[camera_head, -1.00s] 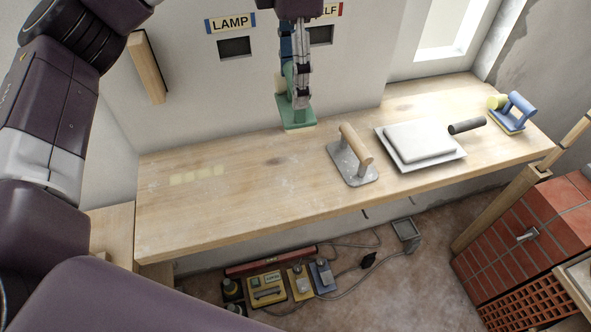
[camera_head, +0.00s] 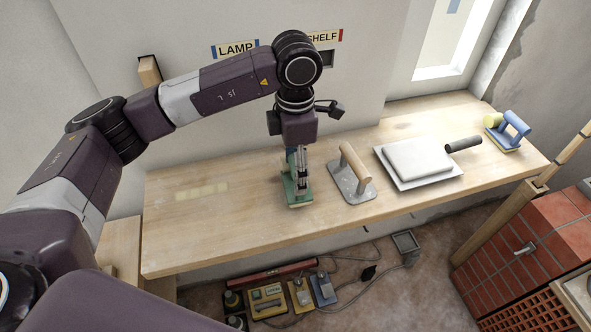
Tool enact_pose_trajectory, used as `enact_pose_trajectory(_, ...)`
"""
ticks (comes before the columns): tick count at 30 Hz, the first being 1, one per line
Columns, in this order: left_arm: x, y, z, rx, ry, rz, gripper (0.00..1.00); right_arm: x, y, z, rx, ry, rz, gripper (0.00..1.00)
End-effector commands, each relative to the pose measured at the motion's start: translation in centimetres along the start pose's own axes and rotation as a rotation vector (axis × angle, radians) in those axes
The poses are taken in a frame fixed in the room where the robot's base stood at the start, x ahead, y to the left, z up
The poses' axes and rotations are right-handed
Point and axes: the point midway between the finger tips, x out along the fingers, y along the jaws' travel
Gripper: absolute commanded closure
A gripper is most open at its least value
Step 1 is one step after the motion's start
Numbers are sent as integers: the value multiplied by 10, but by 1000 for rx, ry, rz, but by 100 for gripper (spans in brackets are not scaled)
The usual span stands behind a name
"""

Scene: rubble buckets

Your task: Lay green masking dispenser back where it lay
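The green masking dispenser (camera_head: 289,191) is at the wooden bench top (camera_head: 225,225), left of the grey float with a wooden handle. It is upright, its green base low over or on the wood; I cannot tell whether it touches. My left gripper (camera_head: 301,178) points straight down from above, its fingers around the dispenser's upper part and hiding much of it. The gripper looks shut on the dispenser. My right gripper is not in view.
A float (camera_head: 351,185) stands close right of the dispenser. Pale marks (camera_head: 202,190) lie on the clear left half of the bench. A wall with LAMP (camera_head: 236,49) and SHELF labels rises behind.

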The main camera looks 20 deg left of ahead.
Motion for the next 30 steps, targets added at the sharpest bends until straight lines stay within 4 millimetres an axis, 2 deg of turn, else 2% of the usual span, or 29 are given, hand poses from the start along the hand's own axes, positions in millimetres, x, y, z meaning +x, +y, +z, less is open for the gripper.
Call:
enact_pose_trajectory(4, 17, 0, 0, -1, 1, 0, 71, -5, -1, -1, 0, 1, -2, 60)
enact_pose_trajectory(16, 24, 0, 0, -1, 0, 1, 71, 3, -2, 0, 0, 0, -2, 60)
enact_pose_trajectory(17, 23, 0, 0, -1, 0, 1, 39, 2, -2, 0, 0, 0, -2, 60)
enact_pose_trajectory(21, 22, 0, 0, -1, 1, 0, 23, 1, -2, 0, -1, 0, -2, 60)
enact_pose_trajectory(30, 22, 0, 0, -1, 1, 0, 22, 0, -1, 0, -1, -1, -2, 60)
